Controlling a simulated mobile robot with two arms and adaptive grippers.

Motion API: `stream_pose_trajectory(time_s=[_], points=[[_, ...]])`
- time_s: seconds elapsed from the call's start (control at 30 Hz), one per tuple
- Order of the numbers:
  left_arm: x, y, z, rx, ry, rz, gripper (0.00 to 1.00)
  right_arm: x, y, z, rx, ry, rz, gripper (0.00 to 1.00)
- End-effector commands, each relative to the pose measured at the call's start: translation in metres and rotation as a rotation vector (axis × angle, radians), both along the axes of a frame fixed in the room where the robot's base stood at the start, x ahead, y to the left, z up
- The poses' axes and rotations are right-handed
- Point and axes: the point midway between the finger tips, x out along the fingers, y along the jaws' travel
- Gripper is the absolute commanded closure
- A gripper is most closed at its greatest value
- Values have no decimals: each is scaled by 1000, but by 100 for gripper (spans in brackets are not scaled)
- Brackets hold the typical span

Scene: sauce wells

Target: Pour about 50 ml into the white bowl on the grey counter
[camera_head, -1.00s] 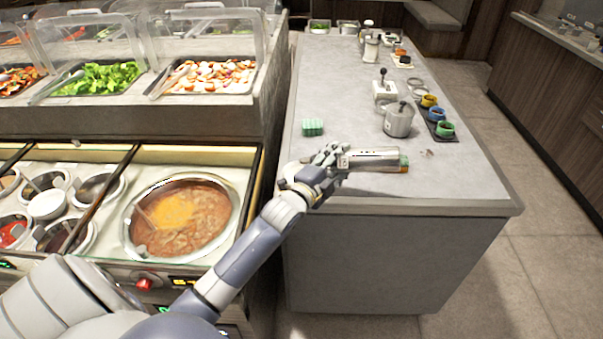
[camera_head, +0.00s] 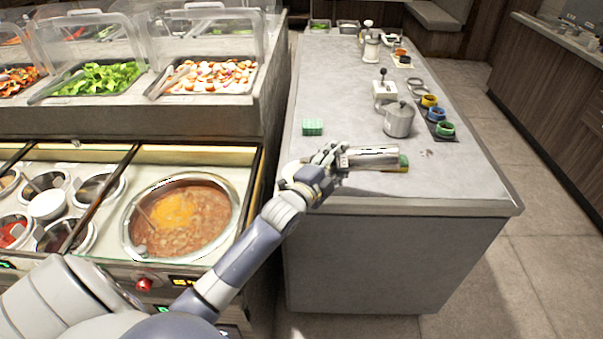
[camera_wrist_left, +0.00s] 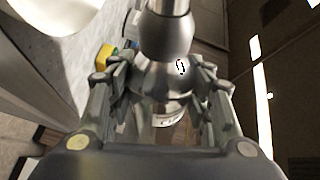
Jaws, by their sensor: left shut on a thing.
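My left gripper (camera_head: 328,160) is shut on a shiny metal bottle (camera_head: 370,157). The bottle lies nearly level over the front part of the grey counter (camera_head: 350,110), its far end pointing right. In the left wrist view the bottle (camera_wrist_left: 165,75) sits between the fingers (camera_wrist_left: 165,100), with a rounded part and a narrow neck towards the top. A white bowl (camera_head: 285,172) is partly hidden behind the left gripper at the counter's left edge; a large white rounded surface, likely this bowl, shows in the left wrist view (camera_wrist_left: 55,14). I see no liquid leaving the bottle.
A yellow-green block (camera_head: 404,163) is beside the bottle's far end. A green sponge (camera_head: 312,127), a metal pot (camera_head: 398,119) and colored cups (camera_head: 437,114) stand farther back. A soup well (camera_head: 182,215) is left of the counter, across a gap.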

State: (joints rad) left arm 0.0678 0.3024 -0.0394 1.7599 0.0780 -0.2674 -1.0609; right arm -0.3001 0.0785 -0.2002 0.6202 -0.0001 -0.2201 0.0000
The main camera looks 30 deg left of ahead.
Motion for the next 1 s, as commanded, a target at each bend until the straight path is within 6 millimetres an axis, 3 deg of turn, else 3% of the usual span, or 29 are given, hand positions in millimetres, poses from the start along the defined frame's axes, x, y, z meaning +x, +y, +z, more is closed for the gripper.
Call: stream_pose_trajectory(time_s=[0.27,0.5,1.0], points=[[0,0,2,-9,-5,0,99,0,0,0,0,0,0,60],[3,-7,-41,362,141,-1,99,0,0,-14,0,0,0,60],[2,-6,-41,393,152,-1,99,0,-1,-12,-1,0,0,60]])
